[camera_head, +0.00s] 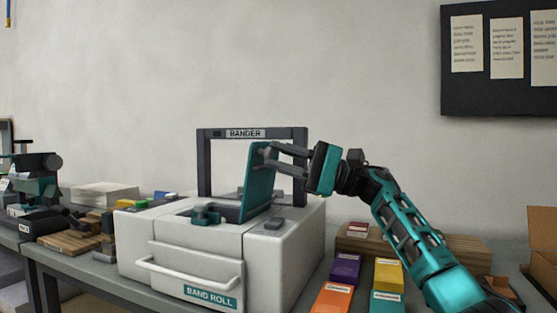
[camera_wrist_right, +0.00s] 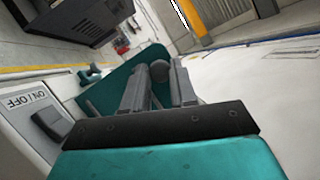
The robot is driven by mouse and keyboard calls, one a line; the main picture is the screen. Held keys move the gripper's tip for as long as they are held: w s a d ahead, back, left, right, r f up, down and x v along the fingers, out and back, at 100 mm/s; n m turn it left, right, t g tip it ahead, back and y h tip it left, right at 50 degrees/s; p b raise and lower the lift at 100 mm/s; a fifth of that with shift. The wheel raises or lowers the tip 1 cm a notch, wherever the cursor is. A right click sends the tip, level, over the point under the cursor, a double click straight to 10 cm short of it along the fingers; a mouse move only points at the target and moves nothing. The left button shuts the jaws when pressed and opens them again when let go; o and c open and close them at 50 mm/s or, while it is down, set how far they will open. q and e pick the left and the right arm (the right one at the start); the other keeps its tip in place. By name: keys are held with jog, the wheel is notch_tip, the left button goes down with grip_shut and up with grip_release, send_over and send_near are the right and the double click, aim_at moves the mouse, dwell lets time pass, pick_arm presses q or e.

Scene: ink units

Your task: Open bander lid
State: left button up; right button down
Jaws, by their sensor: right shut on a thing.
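The bander (camera_head: 182,247) is a white box with a dark arch marked BANDER on top and a front handle above a BAND ROLL label. Its teal lid (camera_head: 256,190) stands raised, nearly upright, inside the arch. My right gripper (camera_head: 266,153) reaches in from the right and is shut at the lid's upper edge. In the right wrist view, the gripper's fingers (camera_wrist_right: 168,70) close around a small dark knob (camera_wrist_right: 160,69) on the teal lid (camera_wrist_right: 118,76). My left gripper is not in view.
An ON/OFF switch (camera_wrist_right: 49,122) sits on the bander's top, beside my right gripper. Purple (camera_head: 345,268), orange (camera_head: 333,297) and yellow (camera_head: 388,273) boxes stand right of the bander. An open cardboard box (camera_head: 541,240) is at far right. A paper stack (camera_head: 105,194) lies on the left.

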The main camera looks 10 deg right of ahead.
jog(key=shift+s, duration=0.1)
dwell(0.4)
jog(key=c, duration=0.9)
grip_release()
jog(key=shift+d+f, duration=0.1)
jog(key=v, duration=1.2)
jog(key=shift+d+f+p, duration=0.3)
jog(key=shift+d+p, duration=0.05)
